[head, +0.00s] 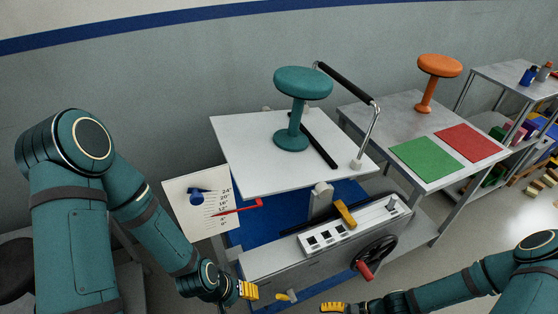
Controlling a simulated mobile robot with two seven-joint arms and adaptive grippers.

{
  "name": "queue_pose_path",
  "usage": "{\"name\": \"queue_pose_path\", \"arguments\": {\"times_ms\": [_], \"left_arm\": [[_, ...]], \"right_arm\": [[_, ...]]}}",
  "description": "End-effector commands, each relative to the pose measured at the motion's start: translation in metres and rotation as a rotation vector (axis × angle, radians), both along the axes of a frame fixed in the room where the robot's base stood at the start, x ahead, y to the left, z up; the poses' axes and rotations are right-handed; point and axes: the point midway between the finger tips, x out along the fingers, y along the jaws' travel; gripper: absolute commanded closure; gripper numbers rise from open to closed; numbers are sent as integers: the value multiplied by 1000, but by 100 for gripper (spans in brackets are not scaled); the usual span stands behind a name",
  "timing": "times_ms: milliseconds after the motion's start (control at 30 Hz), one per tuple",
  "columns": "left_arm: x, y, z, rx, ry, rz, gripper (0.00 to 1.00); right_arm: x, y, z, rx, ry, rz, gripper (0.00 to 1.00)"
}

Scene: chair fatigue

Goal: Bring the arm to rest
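My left arm comes in from the left. Its gripper (249,290), with yellow fingertips, is low in front of the grey test machine (270,262), and I see nothing held in it. My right arm comes in from the lower right. Its gripper (332,308), also yellow-tipped, is at the bottom edge of the view and partly cut off. Both grippers are too small to tell whether the fingers are apart. A teal stool (292,138) stands upright on the machine's white top plate (235,150), apart from both grippers.
The machine has a dial plate (183,205) with a red pointer, a yellow lever (345,213), a black handwheel (376,252) and a black-gripped bar (345,83). An orange stool (433,80) stands beside green (425,158) and red (468,142) mats.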

Motion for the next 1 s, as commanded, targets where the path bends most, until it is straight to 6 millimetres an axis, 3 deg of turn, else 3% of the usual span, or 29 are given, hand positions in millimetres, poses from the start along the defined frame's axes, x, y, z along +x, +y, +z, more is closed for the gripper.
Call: {"name": "queue_pose_path", "arguments": {"times_ms": [233,500,700,1000], "left_arm": [[0,0,0,0,0,0,44],[0,0,0,0,0,0,44],[0,0,0,0,0,0,44],[0,0,0,0,0,0,44]], "right_arm": [[-2,8,15,-315,-248,439,42],[29,22,53,-559,-634,776,42],[45,38,77,-626,-833,884,42],[48,42,82,-638,-876,903,42]]}}
